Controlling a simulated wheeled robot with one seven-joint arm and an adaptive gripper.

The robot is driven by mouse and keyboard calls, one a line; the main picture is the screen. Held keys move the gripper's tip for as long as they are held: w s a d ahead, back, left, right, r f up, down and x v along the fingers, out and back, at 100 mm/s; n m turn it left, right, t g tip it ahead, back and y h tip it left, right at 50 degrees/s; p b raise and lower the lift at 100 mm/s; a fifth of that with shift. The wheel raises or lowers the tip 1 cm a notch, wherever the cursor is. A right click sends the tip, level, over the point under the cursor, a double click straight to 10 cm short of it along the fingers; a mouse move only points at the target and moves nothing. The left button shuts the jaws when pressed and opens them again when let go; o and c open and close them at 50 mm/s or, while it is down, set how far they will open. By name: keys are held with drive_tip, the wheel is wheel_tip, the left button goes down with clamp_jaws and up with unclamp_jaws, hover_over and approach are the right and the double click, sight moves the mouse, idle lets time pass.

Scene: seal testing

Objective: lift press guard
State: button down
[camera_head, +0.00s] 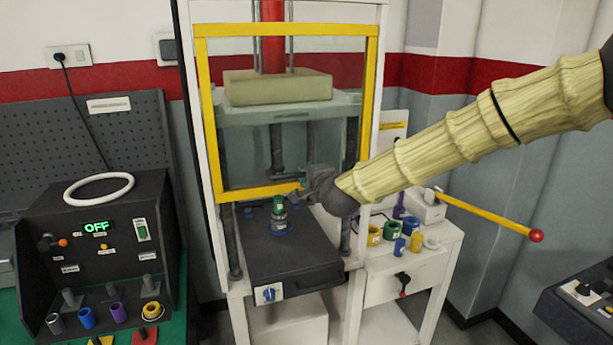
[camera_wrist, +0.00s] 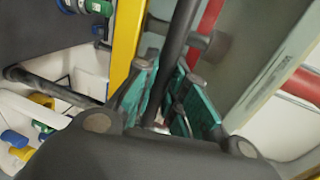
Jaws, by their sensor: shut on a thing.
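The press guard (camera_head: 372,95) is a clear panel in a yellow frame on the front of the white press. Its lower edge stands above the dark press bed (camera_head: 262,256), with a gap below. My gripper (camera_head: 304,188) is at the guard's lower edge, right of its middle. In the wrist view the yellow frame (camera_wrist: 125,45) runs just left of the fingers. The teal-padded fingers (camera_wrist: 168,95) are closed around a dark bar (camera_wrist: 180,42) beside the frame, which looks like the guard's handle. The exact contact is partly hidden by the gripper in the head view.
A fixture with a green-topped part (camera_head: 279,212) stands on the bed under the guard. A yellow lever (camera_head: 485,213) with a red knob juts out right, below my arm. Several coloured cups stand on the right shelf (camera_head: 440,243). A control box (camera_head: 98,235) is at left.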

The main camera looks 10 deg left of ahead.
drive_tip(key=c, duration=1.5)
unclamp_jaws()
drive_tip(key=shift+o, duration=0.2)
drive_tip(key=v, duration=1.2)
